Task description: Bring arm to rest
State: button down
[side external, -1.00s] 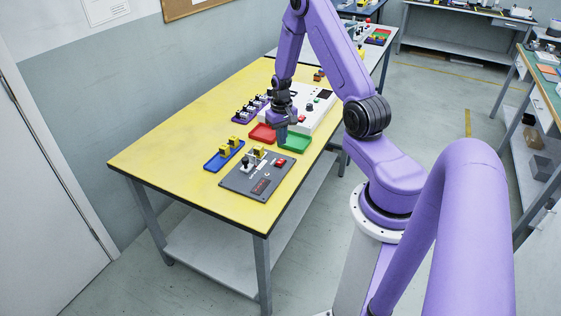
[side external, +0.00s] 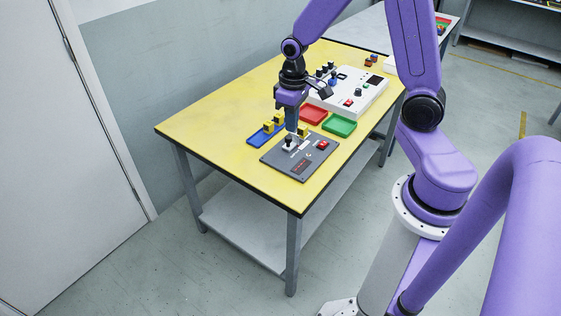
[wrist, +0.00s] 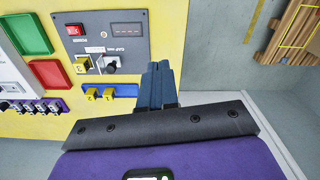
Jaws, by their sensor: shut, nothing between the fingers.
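My gripper (side external: 291,124) is shut and empty. In the side view it hangs fingers down over the far left edge of a grey panel (side external: 296,167), beside a blue tray (side external: 258,140). In the wrist view the blue-grey fingers (wrist: 160,70) are pressed together, next to the panel (wrist: 120,30). I cannot tell their exact height. The panel carries a red power switch (side external: 323,145), a dark display (side external: 301,167), a black knob (wrist: 112,67) and a yellow block (wrist: 82,64). Yellow blocks (wrist: 100,95) also sit in the blue tray.
A red tray (side external: 313,115) and a green tray (side external: 340,126) lie behind the panel. A white control box (side external: 350,100) and a rack of black-knobbed pieces (wrist: 35,107) stand farther back. The yellow table (side external: 195,120) is bare at its left end.

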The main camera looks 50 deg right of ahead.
jog(key=s+a+r+n, duration=0.3)
jog(key=s, duration=0.4)
jog(key=s+a+r+n, duration=0.2)
jog(key=s+a+n, duration=0.1)
jog(key=s, duration=0.4)
jog(key=s+a+r+n, duration=0.3)
jog(key=s+a+n, duration=0.1)
jog(key=s, duration=0.3)
jog(key=shift+s+r, duration=0.25)
jog(key=shift+r, duration=0.1)
